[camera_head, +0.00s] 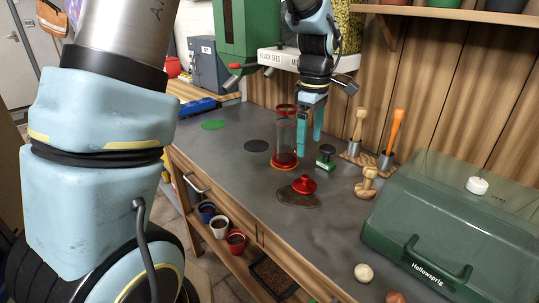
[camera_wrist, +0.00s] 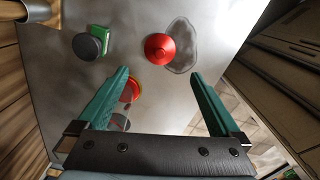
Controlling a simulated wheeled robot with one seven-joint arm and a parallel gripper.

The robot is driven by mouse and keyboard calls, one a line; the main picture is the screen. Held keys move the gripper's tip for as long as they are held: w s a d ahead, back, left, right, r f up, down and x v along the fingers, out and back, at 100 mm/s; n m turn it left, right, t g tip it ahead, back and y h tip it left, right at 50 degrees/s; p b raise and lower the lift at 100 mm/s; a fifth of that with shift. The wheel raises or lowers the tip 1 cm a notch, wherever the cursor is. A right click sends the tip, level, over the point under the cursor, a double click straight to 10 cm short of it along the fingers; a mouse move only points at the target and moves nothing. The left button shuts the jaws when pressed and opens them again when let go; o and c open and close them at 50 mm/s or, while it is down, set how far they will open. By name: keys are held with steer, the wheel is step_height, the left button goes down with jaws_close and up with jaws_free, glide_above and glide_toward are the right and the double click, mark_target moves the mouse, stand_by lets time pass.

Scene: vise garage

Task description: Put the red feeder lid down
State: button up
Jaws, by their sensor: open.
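The red feeder lid (camera_head: 304,184), a disc with a knob, rests on the grey workbench (camera_head: 235,165) at the edge of a dark wet-looking patch. In the wrist view the lid (camera_wrist: 160,48) lies beyond the fingertips, between their lines. My gripper (camera_head: 311,135) is open and empty, above the bench and apart from the lid; its green fingers (camera_wrist: 160,74) are spread wide. The clear feeder tube (camera_head: 285,145) with red rim and base stands upright beside my gripper, without a lid on top. In the wrist view it is partly hidden by the left finger.
A green block with a dark round top (camera_head: 325,156) stands near the lid. Wooden-handled tools (camera_head: 360,130) stand behind it, and a green propagator box (camera_head: 450,230) fills the right end. Seed dispensers (camera_head: 240,40) stand at the back. The bench front-left of the lid is clear.

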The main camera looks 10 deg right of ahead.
steer(key=s+a+f+m, duration=0.1)
steer(key=a+m, duration=0.4)
steer(key=a, duration=1)
steer(key=s+a+f+m+t, duration=0.1)
steer(key=s+a+m, duration=0.2)
steer(key=a, duration=1.2)
steer(key=shift+a+f+m+t, duration=0.15)
steer(key=shift+f+m+t, duration=0.15)
steer(key=shift+m, duration=0.7)
